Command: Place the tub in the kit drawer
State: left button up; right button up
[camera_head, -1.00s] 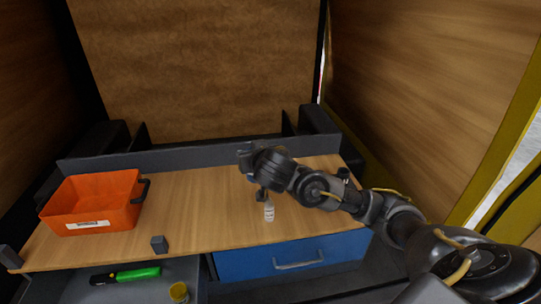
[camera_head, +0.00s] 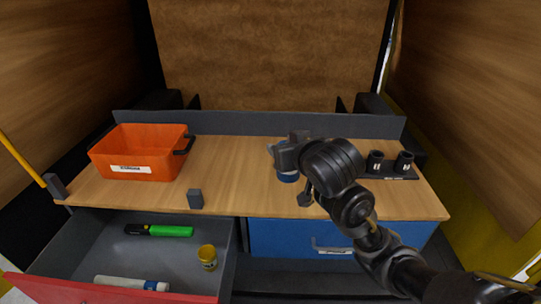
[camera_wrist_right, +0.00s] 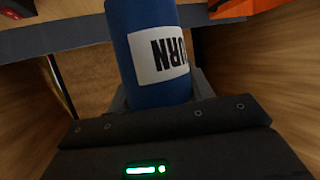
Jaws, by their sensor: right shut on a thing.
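The tub, a blue cylinder with a white label ending in "URN" (camera_wrist_right: 150,60), fills the middle of the right wrist view. In the head view its blue lower part (camera_head: 287,177) shows under my right gripper (camera_head: 285,165), above or at the wooden bench top; I cannot tell the gap. My right gripper is shut on the tub, its fingers mostly hidden. An open drawer with a red front (camera_head: 110,288) juts out at the lower left, holding a black-and-green item (camera_head: 160,231), a yellow-lidded jar (camera_head: 207,257) and a white tube (camera_head: 132,284). My left gripper is out of view.
An orange crate (camera_head: 138,155) stands on the bench (camera_head: 235,160) at the left. A small grey block (camera_head: 195,199) sits at the bench's front edge. Black cups in a holder (camera_head: 390,170) stand at the right. A blue drawer (camera_head: 290,238) is closed. The open drawer's middle is clear.

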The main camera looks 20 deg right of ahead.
aim_at(188, 283)
jog(key=u, duration=0.5)
jog(key=k, duration=0.65)
jog(key=u, duration=1.05)
jog(key=k, duration=0.75)
jog(key=u, duration=0.7)
jog(key=i, duration=2.05)
jog(key=z, duration=1.45)
jog(key=i, duration=0.9)
jog(key=z, duration=0.9)
